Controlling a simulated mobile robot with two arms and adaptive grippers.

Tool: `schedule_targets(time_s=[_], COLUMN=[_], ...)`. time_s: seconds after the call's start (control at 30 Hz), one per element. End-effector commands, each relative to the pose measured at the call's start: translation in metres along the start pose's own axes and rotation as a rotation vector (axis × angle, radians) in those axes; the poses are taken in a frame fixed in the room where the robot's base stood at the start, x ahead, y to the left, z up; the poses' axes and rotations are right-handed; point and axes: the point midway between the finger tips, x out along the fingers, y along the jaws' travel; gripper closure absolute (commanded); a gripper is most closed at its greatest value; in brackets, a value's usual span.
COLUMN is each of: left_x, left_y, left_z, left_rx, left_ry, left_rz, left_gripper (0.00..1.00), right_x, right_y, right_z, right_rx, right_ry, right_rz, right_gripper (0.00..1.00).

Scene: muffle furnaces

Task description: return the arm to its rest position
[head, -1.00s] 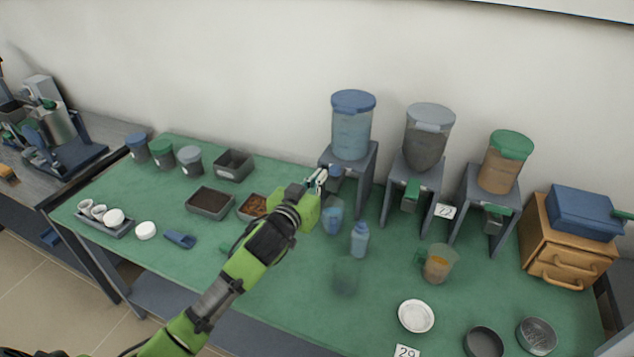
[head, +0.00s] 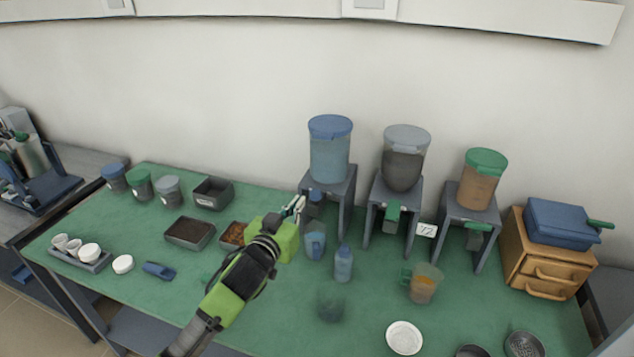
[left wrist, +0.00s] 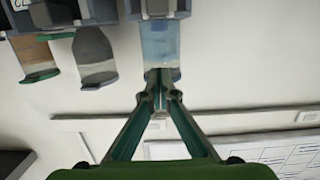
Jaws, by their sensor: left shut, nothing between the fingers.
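My left arm reaches in from the bottom of the head view, and its green gripper (head: 296,208) is above the table, in front of the blue-lidded dispenser (head: 330,152). In the left wrist view the gripper's two fingers (left wrist: 158,76) meet at their tips with nothing between them. The blue dispenser (left wrist: 159,45) shows upside down just beyond the tips. I cannot tell from the picture how far apart they are. My right gripper is in neither view.
The green table (head: 240,310) holds a blue cup (head: 315,246), a blue bottle (head: 343,265) and a jug of orange contents (head: 424,285). Grey (head: 404,160) and green-lidded (head: 482,180) dispensers stand right of the blue one. A wooden drawer box (head: 545,262) is far right. Dark trays (head: 189,233) lie left.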

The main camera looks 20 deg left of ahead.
Motion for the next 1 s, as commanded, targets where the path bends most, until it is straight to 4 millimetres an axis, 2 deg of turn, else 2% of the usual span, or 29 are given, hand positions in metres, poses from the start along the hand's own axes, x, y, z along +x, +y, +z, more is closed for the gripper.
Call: schedule_targets(time_s=[0.13,0.17,0.27,0.37,0.43,0.5,0.6,0.8,1.0], left_x=[-0.005,-0.009,-0.035,-0.08,-0.12,-0.16,-0.209,-0.284,-0.348], left_y=[0.001,0.002,0.005,0.01,0.014,0.018,0.023,0.03,0.037], left_z=[0.009,0.016,0.053,0.106,0.142,0.171,0.199,0.23,0.244], left_rx=[-0.001,0.0,0.005,0.02,0.035,0.052,0.072,0.101,0.12], left_ry=[-0.024,-0.042,-0.149,-0.319,-0.454,-0.578,-0.721,-0.924,-1.083], left_rz=[-0.005,-0.009,-0.031,-0.053,-0.059,-0.054,-0.039,0.004,0.053], left_gripper=[1.0,1.0,1.0,1.0,1.0,1.0,1.0,1.0,1.0], right_x=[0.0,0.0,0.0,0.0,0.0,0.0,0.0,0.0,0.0], right_y=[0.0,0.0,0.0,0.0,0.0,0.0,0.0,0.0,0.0], right_z=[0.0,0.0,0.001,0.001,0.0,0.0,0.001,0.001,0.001], right_rx=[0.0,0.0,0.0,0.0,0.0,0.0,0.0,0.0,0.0], right_ry=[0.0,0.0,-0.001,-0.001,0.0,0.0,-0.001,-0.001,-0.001], right_rz=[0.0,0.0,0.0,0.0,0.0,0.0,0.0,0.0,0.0], right_gripper=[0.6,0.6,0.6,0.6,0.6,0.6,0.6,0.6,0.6])
